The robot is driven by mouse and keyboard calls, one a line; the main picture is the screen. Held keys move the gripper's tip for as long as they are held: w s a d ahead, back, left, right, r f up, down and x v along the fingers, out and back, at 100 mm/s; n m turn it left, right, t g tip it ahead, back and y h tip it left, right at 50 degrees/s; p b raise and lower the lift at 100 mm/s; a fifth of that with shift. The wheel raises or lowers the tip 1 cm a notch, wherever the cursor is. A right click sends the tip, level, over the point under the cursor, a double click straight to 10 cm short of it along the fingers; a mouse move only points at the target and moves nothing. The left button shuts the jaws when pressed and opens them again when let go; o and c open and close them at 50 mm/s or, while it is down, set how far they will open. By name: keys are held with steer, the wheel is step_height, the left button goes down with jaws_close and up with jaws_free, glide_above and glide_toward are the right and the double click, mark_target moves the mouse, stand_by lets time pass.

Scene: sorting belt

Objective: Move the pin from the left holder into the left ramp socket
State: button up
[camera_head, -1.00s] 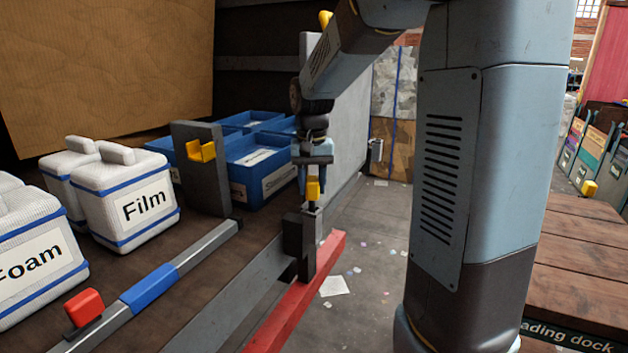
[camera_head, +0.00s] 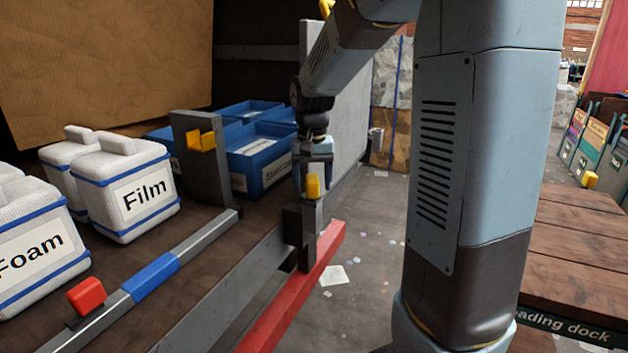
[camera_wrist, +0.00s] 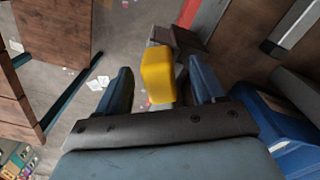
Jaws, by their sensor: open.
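The pin has a yellow block-shaped head (camera_head: 313,187) and stands upright at the dark grey holder (camera_head: 298,230) beside the red beam. In the wrist view its yellow head (camera_wrist: 158,75) shows large between my fingers. My gripper (camera_head: 313,180) points down over the pin and is open. Its two blue fingers (camera_wrist: 160,88) stand on either side of the head, with a visible gap on each side. The pin's lower part is hidden. I cannot clearly make out the left ramp socket.
A red beam (camera_head: 297,292) runs beside the holder. A grey bar with a blue band (camera_head: 150,279) and red knob (camera_head: 86,296) lies left. A grey post (camera_head: 207,175) carries a yellow bracket (camera_head: 201,140). Film (camera_head: 128,197) and Foam (camera_head: 38,243) containers and blue bins (camera_head: 262,165) stand nearby.

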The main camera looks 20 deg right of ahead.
steer(key=shift+r, duration=0.1)
step_height(320, 180, up, 14)
steer(key=shift+f, duration=0.25)
stand_by(0.4)
stand_by(0.3)
